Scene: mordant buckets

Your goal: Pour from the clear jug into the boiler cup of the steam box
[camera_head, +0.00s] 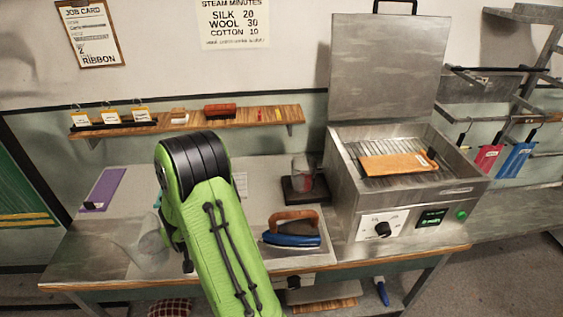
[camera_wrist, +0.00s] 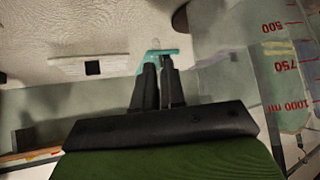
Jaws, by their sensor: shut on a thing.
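My gripper (camera_wrist: 160,75) is shut on the teal handle (camera_wrist: 172,53) of the clear jug (camera_wrist: 290,75). The jug's red volume marks show at the right of the wrist view. In the head view the see-through jug (camera_head: 150,245) shows faintly left of my green arm, over the worktop; my arm hides the gripper there. Its tilt and contents are hard to tell. The steam box (camera_head: 345,200) stands at the right with its lid up. A clear vessel with red on it (camera_head: 304,172) is on a dark base left of the box. I cannot make out a separate boiler cup.
A blue iron with a wooden handle (camera_head: 291,238) lies between my arm and the steam box. An orange board (camera_head: 398,163) lies on the box's rack. A purple strip (camera_head: 102,190) is at the worktop's left. A wooden shelf (camera_head: 255,120) runs along the wall behind.

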